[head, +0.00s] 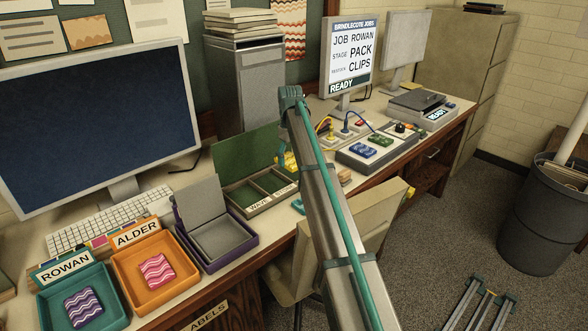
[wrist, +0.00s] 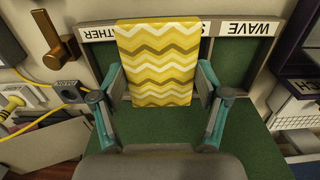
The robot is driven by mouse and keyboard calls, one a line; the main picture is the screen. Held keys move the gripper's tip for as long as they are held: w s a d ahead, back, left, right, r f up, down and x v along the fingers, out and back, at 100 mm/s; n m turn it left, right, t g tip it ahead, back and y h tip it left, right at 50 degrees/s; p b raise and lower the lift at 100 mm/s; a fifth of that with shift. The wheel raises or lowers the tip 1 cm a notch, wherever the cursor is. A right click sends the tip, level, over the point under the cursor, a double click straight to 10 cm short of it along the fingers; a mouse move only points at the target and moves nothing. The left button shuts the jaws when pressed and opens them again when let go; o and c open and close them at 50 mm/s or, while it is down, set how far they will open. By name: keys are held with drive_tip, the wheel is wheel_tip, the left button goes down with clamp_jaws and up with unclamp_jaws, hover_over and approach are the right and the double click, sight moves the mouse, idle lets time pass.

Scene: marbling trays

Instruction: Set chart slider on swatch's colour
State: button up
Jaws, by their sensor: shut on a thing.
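My gripper (wrist: 160,88) is shut on a yellow swatch (wrist: 158,62) with white and mustard zigzag bands. The swatch is held over a sorting box with labelled compartments (wrist: 255,28) and a green panel. One label reads WAVE, another ends in THER, and a third is mostly hidden by the swatch. In the head view the sorting box (head: 262,206) stands open on the desk, and a bit of yellow (head: 287,162) shows beside my arm.
Left on the desk are a teal ROWAN tray (head: 111,305) with a purple wavy piece, an orange ALDER tray (head: 186,289) with a pink one, and an open purple box (head: 249,232). A chair (head: 385,215) stands before the desk. A monitor (head: 348,55) reads JOB ROWAN, PACK, CLIPS.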

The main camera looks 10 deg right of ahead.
drive_tip(key=w+d+f+p, duration=0.1)
drive_tip(key=w+f, duration=0.1)
drive_tip(key=w, duration=0.1)
drive_tip(key=w+d+f+p, duration=0.1)
drive_tip(key=w+f, duration=0.2)
drive_tip(key=w, duration=0.1)
drive_tip(key=w+f+p, duration=0.1)
drive_tip(key=w+f, duration=0.2)
drive_tip(key=w, duration=0.1)
drive_tip(key=shift+d+f, duration=0.15)
drive_tip(key=shift+d, duration=0.25)
drive_tip(key=shift+w+f+p, duration=0.2)
drive_tip(key=shift+f+p, duration=0.35)
drive_tip(key=shift+f, duration=1.3)
drive_tip(key=shift+f, duration=0.15)
drive_tip(key=o, duration=0.9)
wheel_tip(320, 180, up, 12)
drive_tip(key=b, duration=0.2)
drive_tip(key=shift+r+b, duration=0.2)
drive_tip(key=shift+b, duration=0.1)
drive_tip(key=shift+d, duration=0.1)
